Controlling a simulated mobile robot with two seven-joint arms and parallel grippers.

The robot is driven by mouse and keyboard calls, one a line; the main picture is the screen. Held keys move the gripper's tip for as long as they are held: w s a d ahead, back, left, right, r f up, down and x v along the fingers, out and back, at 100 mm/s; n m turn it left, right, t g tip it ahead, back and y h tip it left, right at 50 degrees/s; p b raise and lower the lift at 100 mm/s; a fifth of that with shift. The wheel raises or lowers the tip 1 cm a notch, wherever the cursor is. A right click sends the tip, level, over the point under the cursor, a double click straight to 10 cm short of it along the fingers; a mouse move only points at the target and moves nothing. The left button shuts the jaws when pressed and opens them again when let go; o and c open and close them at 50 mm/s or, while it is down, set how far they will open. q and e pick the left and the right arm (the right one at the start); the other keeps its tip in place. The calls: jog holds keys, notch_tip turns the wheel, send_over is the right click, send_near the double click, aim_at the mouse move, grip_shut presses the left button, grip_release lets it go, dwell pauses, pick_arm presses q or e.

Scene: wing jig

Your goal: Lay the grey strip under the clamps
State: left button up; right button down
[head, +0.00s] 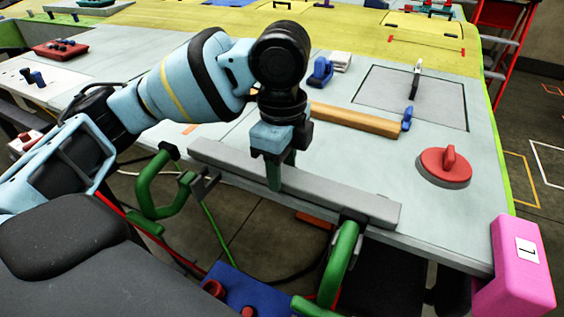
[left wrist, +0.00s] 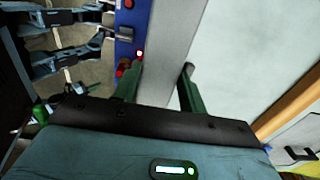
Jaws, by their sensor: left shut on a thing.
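The long grey strip (head: 335,193) lies lengthwise along the near edge of the pale panel (head: 330,155). My left gripper (head: 274,178) comes down from above and is shut on the strip near its middle. In the left wrist view the strip (left wrist: 165,40) runs between the two green fingers (left wrist: 158,88). One green clamp (head: 146,193) is near the strip's left end, another green clamp (head: 343,262) near its right end. I cannot tell whether the strip lies under their jaws or fully touches the panel. My right gripper is not in view.
A wooden bar (head: 355,120) lies behind the strip. A red suction cup (head: 445,166) sits on the panel at the right. A pink block (head: 515,268) marked 7 is at the near right corner. A blue box (head: 240,290) is below the edge.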

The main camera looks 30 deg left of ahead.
pick_arm(q)
jog(key=shift+f, duration=0.4)
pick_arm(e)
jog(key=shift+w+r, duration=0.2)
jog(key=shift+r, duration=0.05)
pick_arm(q)
jog(key=o, duration=1.1)
jog(key=shift+s, duration=0.15)
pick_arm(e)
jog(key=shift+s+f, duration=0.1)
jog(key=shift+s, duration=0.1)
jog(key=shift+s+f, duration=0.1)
pick_arm(q)
jog(key=shift+w+r, duration=0.3)
jog(key=shift+r, duration=0.05)
notch_tip(320, 180, up, 12)
jog(key=p, duration=0.2)
jog(key=shift+s+r, duration=0.15)
jog(key=shift+r, duration=0.1)
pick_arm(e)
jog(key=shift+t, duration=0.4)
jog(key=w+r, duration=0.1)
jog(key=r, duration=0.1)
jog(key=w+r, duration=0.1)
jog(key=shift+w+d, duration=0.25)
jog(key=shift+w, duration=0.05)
